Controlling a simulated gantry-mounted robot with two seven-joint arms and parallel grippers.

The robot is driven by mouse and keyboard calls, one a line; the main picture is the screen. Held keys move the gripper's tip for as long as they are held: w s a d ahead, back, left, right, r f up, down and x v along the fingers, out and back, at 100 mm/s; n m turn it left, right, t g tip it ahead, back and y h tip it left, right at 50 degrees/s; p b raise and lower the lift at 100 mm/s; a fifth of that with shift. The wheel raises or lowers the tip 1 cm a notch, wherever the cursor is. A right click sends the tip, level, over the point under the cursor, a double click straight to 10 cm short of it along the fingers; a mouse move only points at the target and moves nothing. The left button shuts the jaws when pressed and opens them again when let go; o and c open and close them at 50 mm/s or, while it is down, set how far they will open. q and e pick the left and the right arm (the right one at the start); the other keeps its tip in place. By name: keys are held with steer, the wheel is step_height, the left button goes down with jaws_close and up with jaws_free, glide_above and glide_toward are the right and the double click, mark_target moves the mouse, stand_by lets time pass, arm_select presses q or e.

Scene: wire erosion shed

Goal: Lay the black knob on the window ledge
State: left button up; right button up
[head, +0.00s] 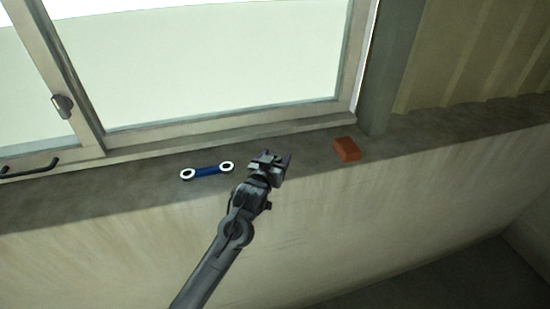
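The window ledge (105,190) is a grey-brown concrete sill running across the head view below the window. My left gripper (271,160) is over the ledge near its front edge, between a blue wrench-like piece and a red-brown block. Its dark fingers are small here, and I cannot tell whether they are open or shut. I cannot make out the black knob anywhere; a dark thing between the fingers would be hard to tell from the gripper itself. My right gripper is not in view.
The blue piece with white ring ends (207,171) lies on the ledge left of my gripper. The red-brown block (346,149) sits to the right. The ledge has bare room between these things and further right.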

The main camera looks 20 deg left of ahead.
arm_select(q)
steer(key=shift+o, duration=0.2)
steer(key=shift+r, duration=0.1)
steer(key=shift+r, duration=0.2)
steer(key=shift+s, duration=0.3)
steer(key=s+r+b, duration=0.1)
steer(key=s, duration=1)
steer(key=shift+r, duration=0.3)
steer(key=shift+s, duration=0.15)
